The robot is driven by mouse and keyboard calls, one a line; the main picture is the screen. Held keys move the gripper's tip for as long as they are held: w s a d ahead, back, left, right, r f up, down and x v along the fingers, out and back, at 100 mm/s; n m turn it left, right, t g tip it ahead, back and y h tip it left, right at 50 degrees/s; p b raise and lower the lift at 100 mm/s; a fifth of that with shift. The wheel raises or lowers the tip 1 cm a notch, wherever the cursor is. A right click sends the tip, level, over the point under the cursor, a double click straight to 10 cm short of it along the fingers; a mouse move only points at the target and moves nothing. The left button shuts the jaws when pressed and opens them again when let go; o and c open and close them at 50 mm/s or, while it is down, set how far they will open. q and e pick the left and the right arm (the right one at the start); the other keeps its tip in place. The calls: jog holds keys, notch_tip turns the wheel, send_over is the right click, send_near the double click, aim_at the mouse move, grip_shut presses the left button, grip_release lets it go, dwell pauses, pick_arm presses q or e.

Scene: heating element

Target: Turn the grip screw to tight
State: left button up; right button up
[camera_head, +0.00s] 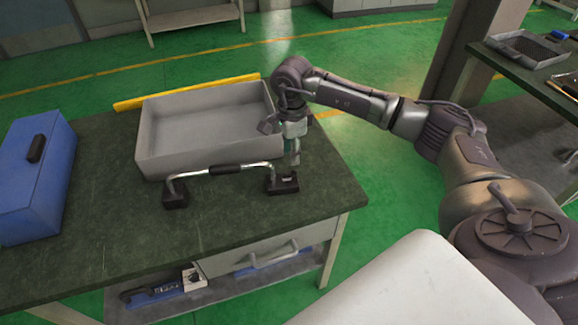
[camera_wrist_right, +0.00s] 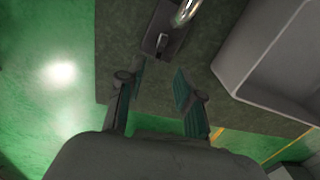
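A chrome bar with a black grip (camera_head: 226,170) stands on two black end blocks on the workbench. The right end block (camera_head: 283,186) has a small light part on top, perhaps the grip screw; it is too small to be sure. In the right wrist view this block (camera_wrist_right: 174,45) lies ahead of the fingertips, with a small pin-like part (camera_wrist_right: 161,41) on it. My right gripper (camera_head: 293,157) is just above and behind that block, pointing down. In the wrist view its two fingers (camera_wrist_right: 159,88) are apart with nothing between them. My left gripper is not in view.
A grey open bin (camera_head: 205,158) stands close behind the bar, left of my right gripper. A blue case (camera_head: 35,180) is at the left, and a yellow level (camera_head: 185,92) lies at the back. The dark green benchtop (camera_head: 220,225) in front is clear.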

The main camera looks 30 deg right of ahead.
aim_at(291, 171)
notch_tip(291, 171, down, 6)
jog(key=shift+r+p, duration=0.15)
jog(key=shift+p, duration=0.25)
jog(key=shift+f, duration=0.45)
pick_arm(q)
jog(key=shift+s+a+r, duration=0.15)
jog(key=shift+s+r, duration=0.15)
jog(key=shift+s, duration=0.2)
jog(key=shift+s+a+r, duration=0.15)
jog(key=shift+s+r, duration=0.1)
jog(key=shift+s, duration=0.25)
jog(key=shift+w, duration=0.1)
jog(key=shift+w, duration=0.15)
pick_arm(e)
grip_shut()
